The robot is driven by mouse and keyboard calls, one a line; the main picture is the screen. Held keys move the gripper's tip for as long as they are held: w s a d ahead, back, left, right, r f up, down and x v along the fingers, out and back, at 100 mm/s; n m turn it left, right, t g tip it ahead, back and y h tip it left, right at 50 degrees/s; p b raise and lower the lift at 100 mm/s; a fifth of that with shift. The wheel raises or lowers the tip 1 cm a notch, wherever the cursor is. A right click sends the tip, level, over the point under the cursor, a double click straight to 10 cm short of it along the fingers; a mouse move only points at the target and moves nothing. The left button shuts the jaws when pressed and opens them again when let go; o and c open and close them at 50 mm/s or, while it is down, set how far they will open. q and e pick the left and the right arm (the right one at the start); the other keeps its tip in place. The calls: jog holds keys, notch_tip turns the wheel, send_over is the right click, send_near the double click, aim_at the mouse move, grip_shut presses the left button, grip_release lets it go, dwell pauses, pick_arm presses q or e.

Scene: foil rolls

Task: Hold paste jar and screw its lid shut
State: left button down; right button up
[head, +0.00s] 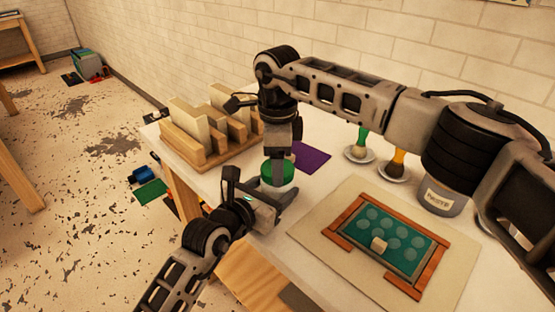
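A round green lid (278,175) shows at the table's front left edge, over what appears to be the paste jar. The jar's body is mostly hidden by my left gripper (262,192), which comes in from the lower left. Its fingers are on either side of the jar and appear closed around it. My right gripper (279,158) points straight down from above, its tips at the top of the green lid. I cannot tell whether its fingers grip the lid, or how the lid sits on the jar.
A wooden rack (212,140) with upright pale blocks stands left of the jar. A purple sheet (311,158) lies behind it. Two brushes stand in saucers (359,154) at the back. A grey labelled container (438,199) stands right. A board with a green panel (385,236) lies in front.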

jog(key=m, duration=0.5)
jog(key=o, duration=1.2)
jog(key=shift+r, duration=0.15)
notch_tip(320, 180, up, 12)
jog(key=shift+f, duration=0.1)
pick_arm(q)
jog(key=shift+c, duration=1.3)
grip_release()
jog(key=shift+s, duration=0.1)
